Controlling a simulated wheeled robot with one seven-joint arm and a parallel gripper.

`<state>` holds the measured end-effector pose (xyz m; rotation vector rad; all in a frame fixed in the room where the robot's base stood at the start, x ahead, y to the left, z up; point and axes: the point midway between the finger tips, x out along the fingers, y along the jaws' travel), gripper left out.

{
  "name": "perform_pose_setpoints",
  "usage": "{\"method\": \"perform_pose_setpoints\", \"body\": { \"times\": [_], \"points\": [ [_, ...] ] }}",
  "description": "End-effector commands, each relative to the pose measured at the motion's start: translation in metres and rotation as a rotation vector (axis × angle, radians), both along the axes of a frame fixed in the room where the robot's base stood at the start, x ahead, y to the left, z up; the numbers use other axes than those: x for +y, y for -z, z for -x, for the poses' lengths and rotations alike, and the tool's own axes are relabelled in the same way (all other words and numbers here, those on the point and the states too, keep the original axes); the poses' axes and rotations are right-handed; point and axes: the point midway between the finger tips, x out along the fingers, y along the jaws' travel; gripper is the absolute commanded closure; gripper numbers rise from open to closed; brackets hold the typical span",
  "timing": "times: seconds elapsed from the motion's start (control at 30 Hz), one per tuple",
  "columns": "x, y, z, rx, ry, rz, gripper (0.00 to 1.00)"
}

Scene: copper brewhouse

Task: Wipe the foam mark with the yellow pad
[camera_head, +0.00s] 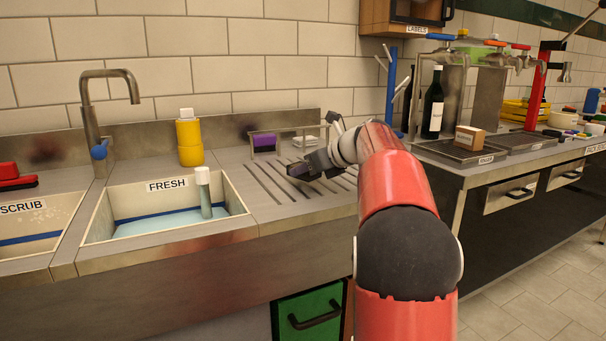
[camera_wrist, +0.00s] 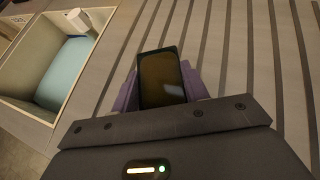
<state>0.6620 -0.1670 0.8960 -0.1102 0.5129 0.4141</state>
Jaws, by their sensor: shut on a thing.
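My gripper (camera_head: 303,170) is low over the ribbed steel drainboard (camera_head: 262,205), right of the FRESH basin. In the wrist view, its two purple-grey fingers are shut on a dark-edged block (camera_wrist: 162,78) with a glossy, dull yellow-brown face. This block may be the yellow pad; its colour is too dark to be sure. Whether its underside touches the drainboard is hidden. I cannot make out a foam mark in either view; my arm and gripper cover part of the drainboard.
The FRESH basin (camera_head: 95,232) holds blue water and an upright white-capped tube (camera_head: 204,192). A yellow bottle (camera_head: 189,142) stands behind it. A wire rack (camera_head: 279,131) with a purple pad (camera_head: 264,142) stands behind my gripper. A blue post (camera_head: 391,95) rises farther right.

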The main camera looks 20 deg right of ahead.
Motion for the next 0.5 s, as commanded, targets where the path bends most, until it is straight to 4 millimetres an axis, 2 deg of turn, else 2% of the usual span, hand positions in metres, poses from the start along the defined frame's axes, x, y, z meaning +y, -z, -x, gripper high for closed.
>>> {"method": "perform_pose_setpoints", "body": {
  "times": [0.03,0.5],
  "points": [
    [0.0,-0.007,0.0,0.0,0.0,0.0,0.87],
    [0.0,-0.031,0.0,-0.002,-0.001,0.001,0.87]
  ]
}}
